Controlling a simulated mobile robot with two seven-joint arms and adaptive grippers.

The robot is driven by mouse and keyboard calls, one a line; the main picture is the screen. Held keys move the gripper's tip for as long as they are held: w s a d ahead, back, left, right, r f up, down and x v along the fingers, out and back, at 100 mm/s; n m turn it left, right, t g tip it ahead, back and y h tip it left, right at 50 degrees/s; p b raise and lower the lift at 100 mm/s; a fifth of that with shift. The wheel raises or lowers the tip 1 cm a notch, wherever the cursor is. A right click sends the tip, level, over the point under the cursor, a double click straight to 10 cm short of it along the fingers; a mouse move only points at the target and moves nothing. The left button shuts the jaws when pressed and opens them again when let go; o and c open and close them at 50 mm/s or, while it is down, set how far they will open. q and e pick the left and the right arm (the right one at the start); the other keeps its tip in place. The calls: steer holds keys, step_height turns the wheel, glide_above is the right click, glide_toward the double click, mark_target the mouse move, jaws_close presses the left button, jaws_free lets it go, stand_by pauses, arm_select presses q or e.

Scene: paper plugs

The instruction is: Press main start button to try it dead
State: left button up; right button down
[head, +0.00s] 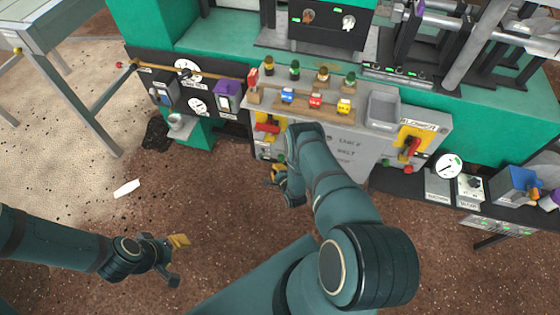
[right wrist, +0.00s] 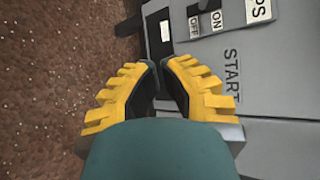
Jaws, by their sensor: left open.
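The grey control panel (head: 350,150) faces me at the centre of the head view, with "TABLE" and "BELT" lettering. In the right wrist view a "START" label (right wrist: 231,75) is on the panel, beside "ON" (right wrist: 216,20) and "OFF" labels. I cannot make out the main start button; my gripper and arm cover part of the panel. My right gripper (right wrist: 160,72) has its yellow fingertips together, with nothing seen between them, close to the panel's lower left edge. In the head view it is partly behind my arm. My left gripper (head: 174,257) is open and empty above the brown floor.
A red-handled switch on yellow (head: 411,145) is at the panel's right; another (head: 267,124) is at its left. Coloured plugs (head: 315,101) line the wooden ledge above. A white scrap (head: 126,188) lies on the floor.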

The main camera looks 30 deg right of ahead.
steer(key=shift+d, duration=0.1)
stand_by(0.7)
steer(key=shift+w+d, duration=0.25)
steer(key=shift+w+d, duration=0.35)
steer(key=shift+d, duration=0.05)
stand_by(1.0)
stand_by(0.3)
steer(key=shift+s+a+p, duration=0.3)
steer(key=shift+s+a, duration=0.3)
steer(key=shift+a, duration=0.15)
steer(key=s+a+p, duration=0.1)
steer(key=s+a, duration=0.2)
steer(key=shift+s+a, duration=0.15)
steer(key=shift+a, duration=0.25)
stand_by(0.8)
